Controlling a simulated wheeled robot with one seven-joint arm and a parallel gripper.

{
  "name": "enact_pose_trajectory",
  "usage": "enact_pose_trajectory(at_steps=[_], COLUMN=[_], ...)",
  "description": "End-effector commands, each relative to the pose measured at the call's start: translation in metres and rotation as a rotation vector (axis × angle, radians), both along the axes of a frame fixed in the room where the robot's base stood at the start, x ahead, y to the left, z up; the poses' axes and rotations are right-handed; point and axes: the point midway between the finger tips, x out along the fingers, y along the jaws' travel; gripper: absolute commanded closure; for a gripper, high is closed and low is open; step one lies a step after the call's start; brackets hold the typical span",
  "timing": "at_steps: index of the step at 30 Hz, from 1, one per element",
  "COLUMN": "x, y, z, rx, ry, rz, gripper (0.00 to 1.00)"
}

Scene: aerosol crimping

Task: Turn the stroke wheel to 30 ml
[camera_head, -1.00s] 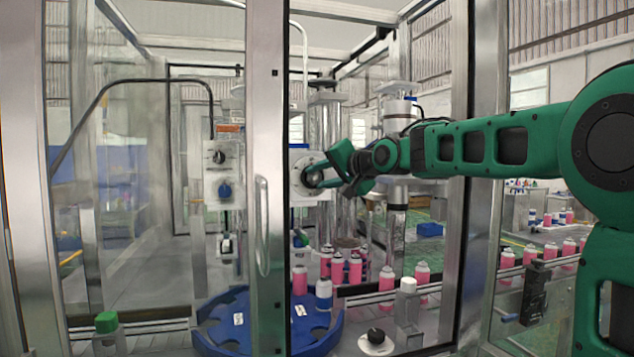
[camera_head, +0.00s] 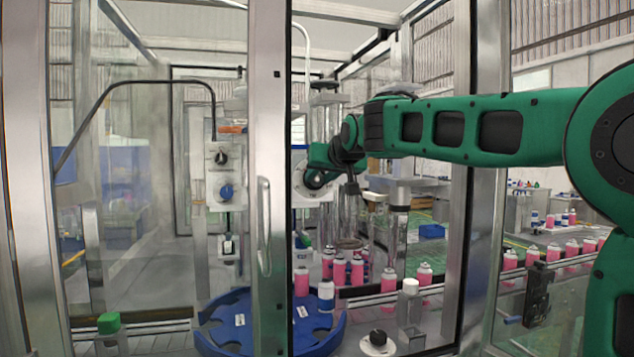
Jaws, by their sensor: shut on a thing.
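The stroke wheel (camera_head: 313,181) is a dark round knob on a pale dial plate (camera_head: 299,186) inside the machine, seen past the right side of the door post. My gripper (camera_head: 318,172) reaches in from the right through the open side and is shut on the stroke wheel. The green jaws and wrist cover much of the wheel. The scale marks are too small to read, so I cannot tell the setting.
A metal door post with a handle (camera_head: 264,226) stands just left of the wheel. A blue star wheel (camera_head: 224,309) lies below, with pink cans (camera_head: 339,270) on a conveyor behind it. A panel with a black knob and a blue knob (camera_head: 226,192) is to the left.

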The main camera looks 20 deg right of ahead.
Motion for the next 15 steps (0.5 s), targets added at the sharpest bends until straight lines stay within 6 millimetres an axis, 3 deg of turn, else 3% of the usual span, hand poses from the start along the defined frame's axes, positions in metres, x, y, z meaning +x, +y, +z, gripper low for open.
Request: enact_pose_trajectory(at_steps=[15], x=[-0.0001], y=[0.0064], z=[-0.0038], rx=[-0.469], ry=[0.007], rz=[0.002], gripper=[0.91])
